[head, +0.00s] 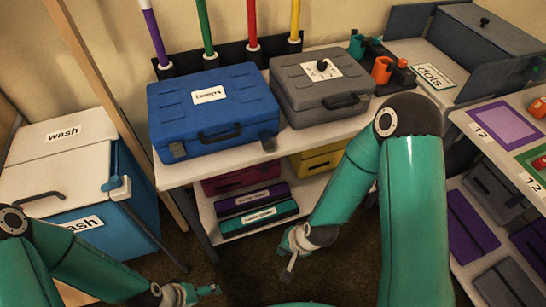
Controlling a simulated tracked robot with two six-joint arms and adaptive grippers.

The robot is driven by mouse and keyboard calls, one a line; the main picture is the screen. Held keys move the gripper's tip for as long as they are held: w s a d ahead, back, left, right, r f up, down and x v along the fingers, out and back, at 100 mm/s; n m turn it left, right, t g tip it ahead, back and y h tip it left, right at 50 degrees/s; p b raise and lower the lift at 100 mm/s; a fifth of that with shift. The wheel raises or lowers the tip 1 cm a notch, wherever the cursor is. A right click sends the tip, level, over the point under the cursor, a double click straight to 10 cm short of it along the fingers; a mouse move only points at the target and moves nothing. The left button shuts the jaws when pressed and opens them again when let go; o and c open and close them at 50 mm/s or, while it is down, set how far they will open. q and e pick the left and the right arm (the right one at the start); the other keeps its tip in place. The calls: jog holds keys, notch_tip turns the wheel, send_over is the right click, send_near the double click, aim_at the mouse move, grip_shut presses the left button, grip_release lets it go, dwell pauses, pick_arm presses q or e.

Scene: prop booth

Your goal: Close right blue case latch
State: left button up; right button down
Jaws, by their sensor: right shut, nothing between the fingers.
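The blue case (215,110) lies lid down on the left part of the bench, with a white label on top and a dark handle on its front. Its right latch (268,143) is a small dark piece at the front right corner; whether it is fastened is too small to tell. Its left latch (178,149) is a grey piece at the front left corner. My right gripper (289,268) is shut and empty, low in front of the bench and well below the case. My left gripper (207,291) is at the bottom edge, apart from the case; its fingers are unclear.
A grey case (322,84) stands close right of the blue one. Coloured poles rise from a dark rack (229,53) behind. The shelf below holds coloured cases (252,197). The floor before the bench is open.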

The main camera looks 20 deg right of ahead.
jog(key=w+d+r+m+t+b, duration=0.1)
jog(key=w+r+m+t+b, duration=0.2)
jog(key=w+m, duration=0.35)
jog(key=m+t+h+b, duration=0.3)
jog(key=m+t, duration=0.3)
jog(key=m, duration=1.6)
send_near(265, 141)
jog(key=s+d+f, duration=0.1)
jog(key=s+f, duration=0.1)
jog(key=s, duration=0.1)
jog(key=shift+f+n, duration=0.2)
jog(key=shift+n, duration=0.05)
jog(key=x, duration=1)
jog(key=shift+s+a+f, duration=0.15)
jog(key=shift+f, duration=0.05)
